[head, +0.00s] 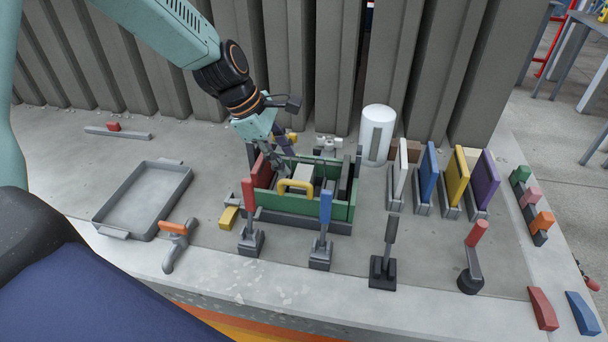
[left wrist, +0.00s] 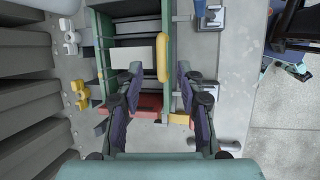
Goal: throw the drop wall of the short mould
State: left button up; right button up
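The green mould (head: 322,211) stands at the middle of the bench, with grey dividers, a pale block (head: 303,174) and a yellow handle (head: 296,187) in it. A red end wall (head: 262,171) stands at its left end; it also shows in the left wrist view (left wrist: 148,104). My left gripper (head: 275,158) is low over the mould's left part. In the left wrist view its two fingers (left wrist: 160,72) are spread, with the red wall and the yellow handle (left wrist: 163,58) in the gap. Contact cannot be told. My right gripper is out of view.
A red-handled lever (head: 249,205) and a blue-handled lever (head: 325,220) stand in front of the mould. A black lever (head: 388,245) and coloured panels (head: 428,170) are to the right. A white cylinder (head: 379,137) stands behind. An empty grey tray (head: 145,200) lies left.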

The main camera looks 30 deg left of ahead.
aim_at(292, 182)
pick_arm(q)
jog(key=f, duration=0.1)
jog(key=f+b, duration=0.2)
jog(key=f, duration=0.1)
jog(key=shift+a+f, duration=0.1)
jog(key=shift+a, duration=0.25)
jog(key=shift+w+d+f+b, duration=0.35)
jog(key=shift+d+f, duration=0.1)
jog(key=shift+f, duration=0.1)
jog(key=shift+w+d+f+b, duration=0.2)
jog(key=shift+d+f+b, duration=0.1)
jog(key=shift+d+f, duration=0.2)
jog(key=shift+w+d+f, duration=0.25)
jog(key=shift+w+f, duration=0.1)
jog(key=shift+s+a, duration=0.35)
jog(key=shift+a, duration=0.2)
jog(key=shift+r, duration=0.1)
jog(key=shift+c, duration=0.9)
jog(key=shift+w+d, duration=0.2)
jog(key=shift+d, duration=0.25)
jog(key=shift+c, duration=2.3)
jog(key=shift+a, duration=0.2)
grip_shut()
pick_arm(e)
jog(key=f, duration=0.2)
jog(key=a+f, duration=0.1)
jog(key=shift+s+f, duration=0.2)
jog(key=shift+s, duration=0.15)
